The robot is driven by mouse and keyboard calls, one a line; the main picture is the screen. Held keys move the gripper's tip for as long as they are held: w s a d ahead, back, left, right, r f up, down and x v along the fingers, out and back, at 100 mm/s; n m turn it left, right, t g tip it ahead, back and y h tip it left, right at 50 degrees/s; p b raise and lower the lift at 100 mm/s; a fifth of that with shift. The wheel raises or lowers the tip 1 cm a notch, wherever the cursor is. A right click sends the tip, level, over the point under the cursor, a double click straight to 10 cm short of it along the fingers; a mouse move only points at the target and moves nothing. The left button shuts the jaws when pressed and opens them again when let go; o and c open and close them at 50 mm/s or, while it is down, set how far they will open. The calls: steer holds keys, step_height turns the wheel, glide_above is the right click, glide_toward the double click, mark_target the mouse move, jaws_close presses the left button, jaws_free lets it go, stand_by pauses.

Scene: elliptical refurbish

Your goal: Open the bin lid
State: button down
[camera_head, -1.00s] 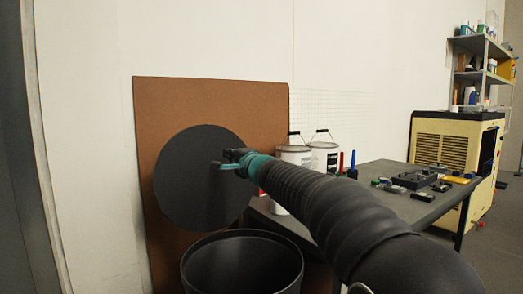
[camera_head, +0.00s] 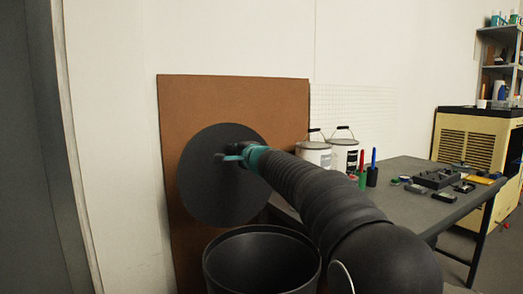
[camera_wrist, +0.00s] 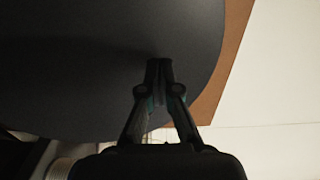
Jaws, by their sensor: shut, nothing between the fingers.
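The bin (camera_head: 262,262) is a dark round container at the bottom middle of the head view, with its top uncovered and its inside showing. Its lid (camera_head: 215,195) is a dark flat disc standing roughly upright above the rim's back left. My gripper (camera_head: 222,157) is in front of the lid's face, shut and empty. In the wrist view the lid (camera_wrist: 70,60) fills the upper left, and the shut fingertips (camera_wrist: 160,68) overlap it near its right side. I cannot tell whether they touch it. The join between lid and bin is not clear.
A brown board (camera_head: 285,100) leans on the white wall behind the lid. At right stands a dark table (camera_head: 415,205) with small tools. Two white buckets (camera_head: 316,153) stand at its back left. A cream machine (camera_head: 465,140) is farther back. Grey panel (camera_head: 35,150) at left.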

steer(key=shift+s+a, duration=0.3)
steer(key=shift+a, duration=0.3)
steer(key=s+d+r+b, duration=0.2)
steer(key=s+d+b, duration=0.2)
steer(key=s+d, duration=0.65)
steer(key=s+a+f+n+g, duration=0.1)
steer(key=s+f+n+g, duration=0.3)
steer(key=f, duration=0.7)
steer(key=s+d+f+n+g+h, duration=0.3)
steer(key=s+d+f+n+g, duration=0.1)
steer(key=s+f, duration=0.65)
steer(key=s+d+f+n+h+p, duration=0.1)
steer(key=s+d+f+h, duration=0.2)
steer(key=s+d, duration=0.6)
steer(key=s+d+f+n+g+h, duration=0.1)
steer(key=s+d+f+h, duration=0.3)
steer(key=s+d, duration=0.5)
steer(key=shift+s+d+f+n+p, duration=0.45)
steer(key=shift+s+f, duration=0.75)
steer(key=shift+s, duration=2.55)
steer(key=shift+a, duration=0.2)
